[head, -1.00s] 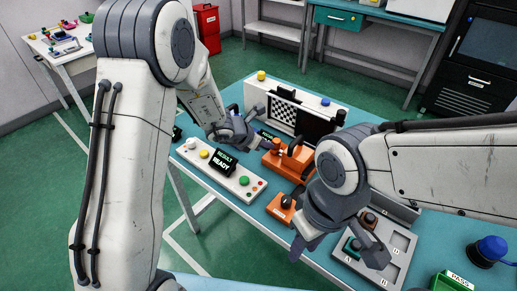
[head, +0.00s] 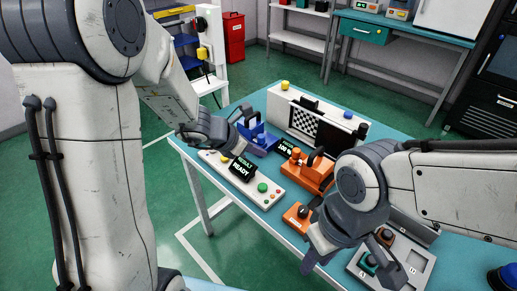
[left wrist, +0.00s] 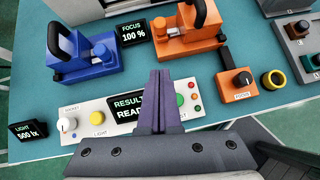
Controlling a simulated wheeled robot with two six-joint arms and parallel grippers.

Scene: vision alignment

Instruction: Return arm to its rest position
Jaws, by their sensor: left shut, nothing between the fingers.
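My left gripper (head: 236,150) is shut and empty. In the head view it hangs over the far left part of the white control console (head: 266,194). In the left wrist view its closed dark fingers (left wrist: 159,78) overlap the console (left wrist: 95,111) and partly cover the RESULT READY display (left wrist: 127,107). I cannot tell the exact gap below them. My right gripper (head: 352,268) is open, with its fingers apart over the orange focus knob block (head: 297,217) and the grey part tray (head: 419,265).
A blue fixture (head: 262,137) and an orange fixture (head: 310,172) stand behind the console. A white unit with a checkered panel (head: 303,123) stands at the back of the teal table (head: 225,119). A red cabinet (head: 233,38) and shelves are farther off.

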